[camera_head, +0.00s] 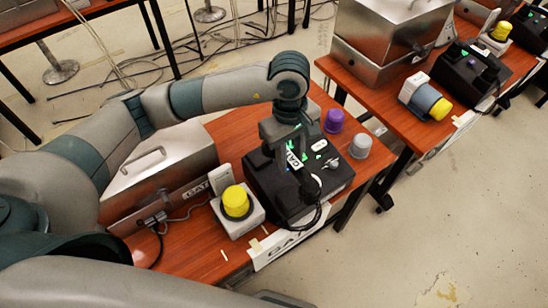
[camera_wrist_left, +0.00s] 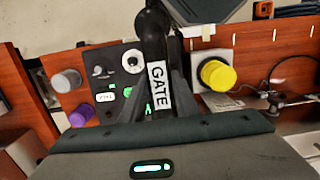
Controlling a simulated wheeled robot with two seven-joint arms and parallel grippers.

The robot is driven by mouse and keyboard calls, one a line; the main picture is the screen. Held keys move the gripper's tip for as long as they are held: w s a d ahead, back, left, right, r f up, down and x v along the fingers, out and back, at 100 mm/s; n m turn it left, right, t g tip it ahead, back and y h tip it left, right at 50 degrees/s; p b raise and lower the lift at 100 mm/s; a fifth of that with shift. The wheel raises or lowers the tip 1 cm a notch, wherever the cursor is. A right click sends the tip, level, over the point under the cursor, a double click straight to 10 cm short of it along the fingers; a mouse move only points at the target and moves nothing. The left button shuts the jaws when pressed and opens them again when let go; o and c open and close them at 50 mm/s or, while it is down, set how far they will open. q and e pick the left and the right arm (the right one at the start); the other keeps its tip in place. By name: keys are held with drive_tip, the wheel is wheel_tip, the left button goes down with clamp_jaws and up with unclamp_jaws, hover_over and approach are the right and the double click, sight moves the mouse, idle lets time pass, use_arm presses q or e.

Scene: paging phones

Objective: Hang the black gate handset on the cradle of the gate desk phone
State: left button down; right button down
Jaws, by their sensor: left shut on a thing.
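The black gate handset (camera_head: 294,172) carries a white GATE label, and this label also shows on the handset in the left wrist view (camera_wrist_left: 154,38). My left gripper (camera_head: 289,152) is shut on the handset, with a finger on each side of it in the left wrist view (camera_wrist_left: 160,100). The handset is over the black gate desk phone (camera_head: 326,190), which has lit green keys and also shows in the left wrist view (camera_wrist_left: 133,62). The cradle is largely hidden by the gripper and handset; I cannot tell whether they touch. My right gripper is out of view.
A yellow button on a white box (camera_head: 236,222) stands left of the phone. Purple (camera_head: 334,121) and grey (camera_head: 360,146) knobs stand to its right. A second table (camera_head: 385,100) holds another phone (camera_head: 468,75) and steel box.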

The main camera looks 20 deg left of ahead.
use_arm(q)
drive_tip(key=a, duration=0.1)
drive_tip(key=w+a+f+p, duration=0.1)
drive_tip(key=a+f, duration=0.1)
drive_tip(key=a, duration=0.1)
drive_tip(key=shift+w+f+p, duration=0.15)
drive_tip(key=shift+w+p, duration=0.15)
drive_tip(key=shift+w+a+f, duration=0.15)
drive_tip(key=shift+a+f, duration=0.25)
wheel_tip(320, 180, down, 4)
drive_tip(key=shift+p, duration=1.2)
drive_tip(key=shift+f, duration=0.2)
